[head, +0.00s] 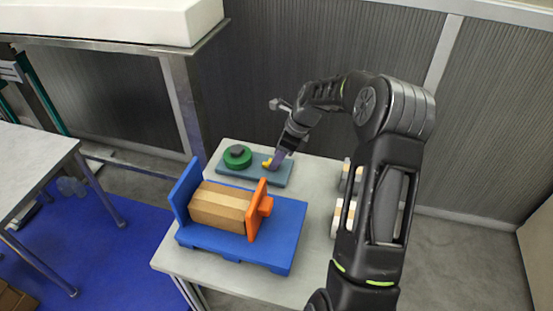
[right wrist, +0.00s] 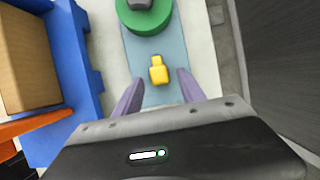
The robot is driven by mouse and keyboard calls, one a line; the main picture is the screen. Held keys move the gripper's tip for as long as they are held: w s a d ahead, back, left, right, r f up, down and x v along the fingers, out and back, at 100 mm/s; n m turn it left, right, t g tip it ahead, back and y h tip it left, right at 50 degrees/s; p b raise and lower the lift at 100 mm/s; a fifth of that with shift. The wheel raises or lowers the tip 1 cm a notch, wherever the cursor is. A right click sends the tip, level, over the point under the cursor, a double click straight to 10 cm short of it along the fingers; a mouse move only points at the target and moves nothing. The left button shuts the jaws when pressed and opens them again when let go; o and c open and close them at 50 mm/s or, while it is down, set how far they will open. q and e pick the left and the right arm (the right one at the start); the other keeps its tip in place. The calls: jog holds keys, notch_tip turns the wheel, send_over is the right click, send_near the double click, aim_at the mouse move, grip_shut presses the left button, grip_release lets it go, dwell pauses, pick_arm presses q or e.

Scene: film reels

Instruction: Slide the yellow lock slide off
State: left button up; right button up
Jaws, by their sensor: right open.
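The yellow lock slide (right wrist: 158,70) lies on a blue-grey base plate (right wrist: 137,50). In the head view a bit of the yellow slide (head: 267,162) shows beside my right gripper (head: 277,160). My right gripper also shows in the right wrist view (right wrist: 158,95), open, with its two purple fingers reaching over the plate on either side of the slide's near end. I cannot tell whether the fingers touch the slide. A green reel (head: 237,158) with a dark grey hub sits on the other end of the plate (head: 228,178). My left gripper is not in view.
A blue fixture (head: 290,225) with a wooden block (head: 220,206) and an orange clamp plate (head: 257,210) stands in front of the plate on the grey table (head: 210,282). Pale pieces in dark holders (head: 345,215) stand at the table's right side. A wall is behind.

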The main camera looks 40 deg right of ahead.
jog(key=v, duration=0.6)
jog(key=shift+r+b, duration=0.2)
jog(key=shift+b, duration=0.15)
jog(key=shift+s, duration=0.2)
